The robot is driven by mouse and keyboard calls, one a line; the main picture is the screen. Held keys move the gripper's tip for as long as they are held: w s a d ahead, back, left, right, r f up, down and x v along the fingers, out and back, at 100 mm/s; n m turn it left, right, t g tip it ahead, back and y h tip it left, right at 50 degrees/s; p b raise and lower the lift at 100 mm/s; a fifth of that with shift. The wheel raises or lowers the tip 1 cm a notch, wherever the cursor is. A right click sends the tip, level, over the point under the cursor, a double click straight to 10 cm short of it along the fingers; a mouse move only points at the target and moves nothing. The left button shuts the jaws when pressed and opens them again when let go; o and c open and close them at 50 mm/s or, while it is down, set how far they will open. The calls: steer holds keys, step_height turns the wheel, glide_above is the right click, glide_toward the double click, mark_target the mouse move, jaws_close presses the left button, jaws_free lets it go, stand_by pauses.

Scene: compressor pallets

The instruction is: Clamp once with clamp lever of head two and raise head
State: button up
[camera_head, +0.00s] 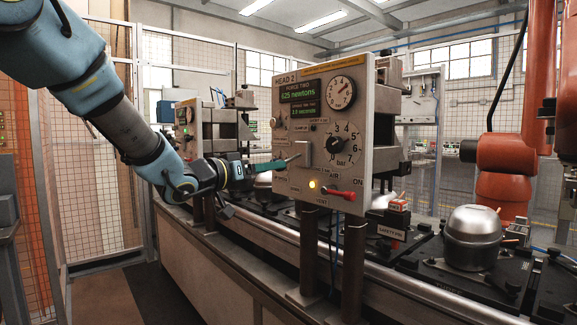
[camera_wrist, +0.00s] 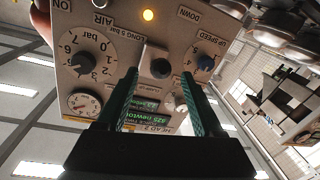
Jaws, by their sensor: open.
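The head two panel (camera_head: 321,130) is a grey upright box marked HEAD 2. Its green display (camera_head: 301,91) reads force two, 625 newtons, and 2.0 seconds. The lever, which I take for the clamp lever, sits on a pale plate (camera_head: 304,153) at mid-panel; its dark round end shows in the wrist view (camera_wrist: 160,68). My gripper (camera_head: 286,163) comes from the left with teal fingers open. In the wrist view my gripper (camera_wrist: 159,76) has a fingertip on either side of the lever end, with gaps visible. Whether the fingertips touch the panel cannot be told.
A red AIR lever (camera_head: 340,193) and lit yellow lamp (camera_head: 313,184) are low on the panel. A steel compressor (camera_head: 472,238) stands on a black pallet at right. An orange robot arm (camera_head: 503,152) is behind it. Another head (camera_head: 187,130) stands behind my arm.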

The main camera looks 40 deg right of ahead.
mark_target(288, 161)
steer(key=d, duration=0.5)
steer(key=d+p, duration=0.1)
steer(key=d, duration=0.1)
steer(key=shift+w+d, duration=0.35)
steer(key=shift+d, duration=0.05)
jaws_close()
stand_by(1.0)
